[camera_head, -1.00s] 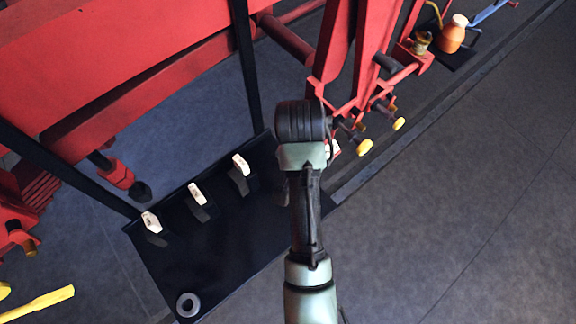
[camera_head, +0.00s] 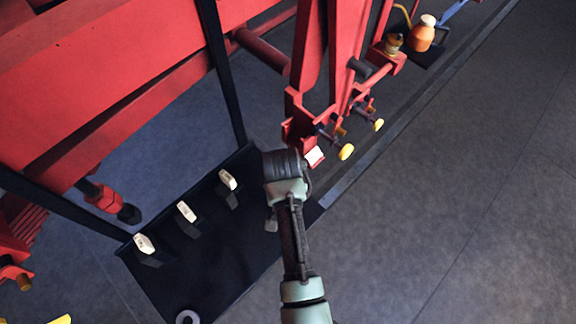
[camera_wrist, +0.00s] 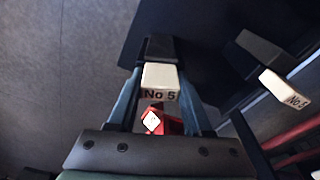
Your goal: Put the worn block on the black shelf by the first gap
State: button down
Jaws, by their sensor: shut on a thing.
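A dark block with a white end marked "No 5" (camera_wrist: 160,76) sits between the fingertips of my gripper (camera_wrist: 161,92) in the wrist view. My gripper is shut on it. In the head view my wrist and gripper (camera_head: 271,222) are at the right end of the black shelf (camera_head: 205,280), and the held block is mostly hidden there. The shelf also shows in the wrist view (camera_wrist: 205,25). I cannot tell whether the block touches it. A red frame (camera_head: 300,125) with a pale piece (camera_head: 315,156) stands just beyond; its gap is not clear.
Several white-ended dark pieces, left (camera_head: 144,243), middle (camera_head: 186,211) and right (camera_head: 228,179), stand along the shelf. A grey ring (camera_head: 187,317) lies at its near corner. Dark posts (camera_head: 222,75) and yellow-knobbed fittings (camera_head: 345,151) are close. The floor at right is clear.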

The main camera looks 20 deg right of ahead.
jog(key=shift+c, duration=1.6)
grip_release()
notch_tip(320, 180, up, 12)
jog(key=s+a, duration=0.1)
jog(key=w+a+r+n+t, duration=0.15)
jog(key=w+r+t, duration=0.3)
jog(key=r, duration=0.45)
jog(key=w+a+r+n+t+h, duration=0.15)
jog(key=w+r+t, duration=0.35)
jog(key=r, duration=0.5)
jog(key=w+a+r+n+t, duration=0.1)
jog(key=w+r+n+t, duration=0.1)
jog(key=w+r+t, duration=0.5)
jog(key=s+a+r+n+t, duration=0.1)
jog(key=s+a+r, duration=0.1)
jog(key=r, duration=0.7)
jog(key=s+a+r+n+t, duration=0.1)
jog(key=s+a+r+t, duration=0.1)
jog(key=r, duration=0.7)
jog(key=s+a+r+n+t+y, duration=0.1)
jog(key=s+r+t, duration=0.2)
jog(key=s+r, duration=0.2)
jog(key=s+a+r+n+t+y, duration=0.1)
jog(key=s+r+t, duration=0.3)
jog(key=r, duration=0.6)
jog(key=shift+s+a+r+n+b, duration=0.35)
jog(key=shift+s+a, duration=0.35)
jog(key=shift+s, duration=0.5)
